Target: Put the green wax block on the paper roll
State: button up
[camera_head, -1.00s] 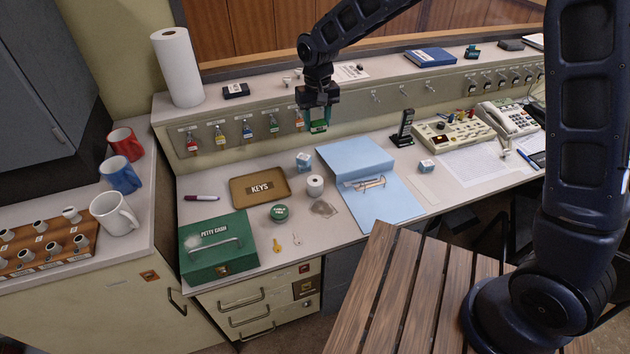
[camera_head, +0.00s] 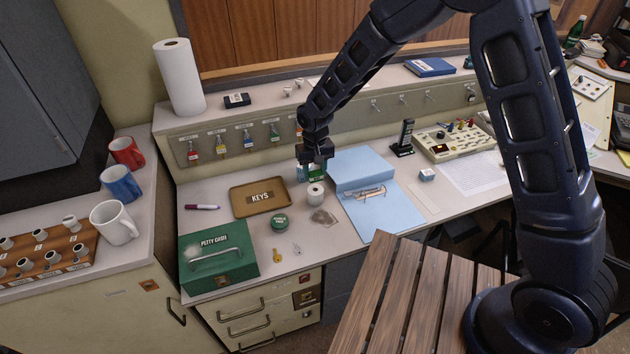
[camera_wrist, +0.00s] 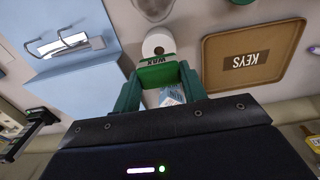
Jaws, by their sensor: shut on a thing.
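My gripper (camera_head: 317,168) is shut on the green wax block (camera_wrist: 157,74), whose WAX label shows at the fingertips in the wrist view. In the head view the block (camera_head: 318,174) is partly hidden by the gripper. A small white paper roll (camera_head: 315,191) stands upright on the desk, just in front of the gripper in the head view. In the wrist view the roll (camera_wrist: 158,43) shows just beyond the block. I cannot tell the exact height of the block above the desk.
A brown KEYS tray (camera_head: 260,196), a green round tin (camera_head: 280,222) and a blue folder (camera_head: 390,212) lie around the roll. A tall white towel roll (camera_head: 180,78) stands on the back ledge.

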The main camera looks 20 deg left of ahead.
aim_at(315, 181)
jog(key=shift+f, duration=2.15)
jog(key=shift+f, duration=0.1)
jog(key=o, duration=1)
notch_tip(315, 181, up, 12)
jog(key=shift+r, duration=0.1)
